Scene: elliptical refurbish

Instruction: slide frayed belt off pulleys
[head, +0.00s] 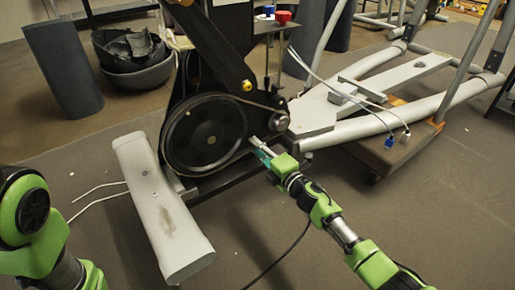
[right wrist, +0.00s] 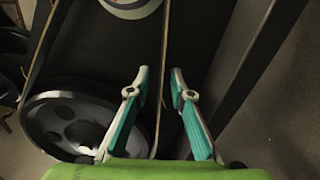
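The large black pulley (head: 203,135) stands upright on the machine's frame in the head view. The small pulley (head: 280,121) is to its right. The thin belt (head: 262,105) runs around both. My right gripper (head: 254,143) is just below the belt's lower run, between the pulleys. In the right wrist view, the open fingers (right wrist: 160,75) stand on either side of one belt run (right wrist: 162,45), with a gap around it. A pulley with a bright rim (right wrist: 85,125) is at the lower left there. My left gripper is out of view.
A grey stabiliser bar (head: 160,205) lies in front of the large pulley. The machine's grey rails (head: 400,110) extend right. A cart (head: 385,148) stands under them. Dark bins (head: 135,60) are behind at left. The floor at front right is clear.

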